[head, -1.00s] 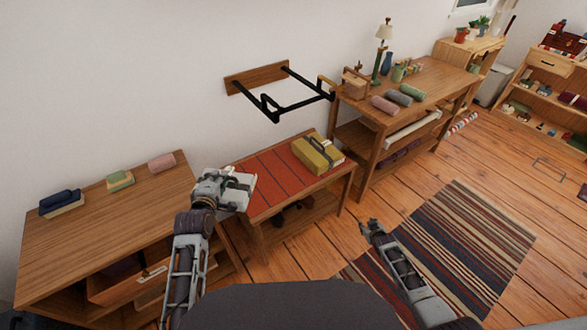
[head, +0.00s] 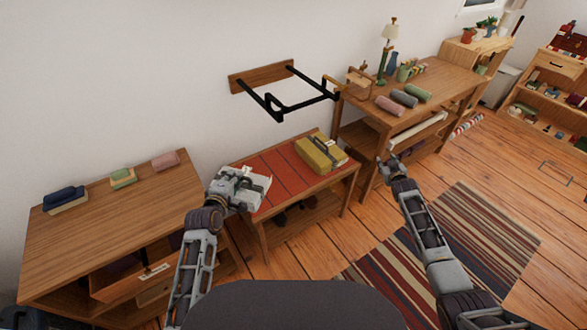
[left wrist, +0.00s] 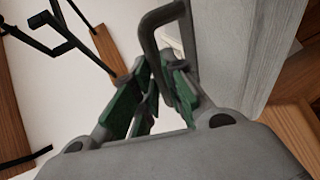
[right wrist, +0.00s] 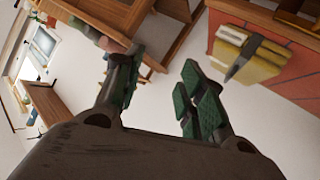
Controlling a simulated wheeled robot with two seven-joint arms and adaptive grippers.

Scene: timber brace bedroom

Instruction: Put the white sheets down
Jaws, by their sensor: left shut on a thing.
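The white sheets (head: 258,186) are a pale folded stack at my left gripper (head: 236,184), over the left end of the low bench's red top (head: 262,178). In the left wrist view the pale sheets (left wrist: 245,45) fill the upper right, and the fingers (left wrist: 160,85) are closed at a dark handle loop (left wrist: 165,25). Whether the stack touches the bench is hidden by the gripper and arm. My right gripper (head: 386,166) is open and empty in front of the taller table; its fingers are apart in the right wrist view (right wrist: 158,90).
A yellow bundle with a dark handle (head: 321,153) sits on the bench's right half. A wooden cabinet (head: 125,215) stands left, with small folded cloths. A black wall rack (head: 290,105) juts out above the bench. The taller table (head: 440,83) at right holds rolls and a lamp.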

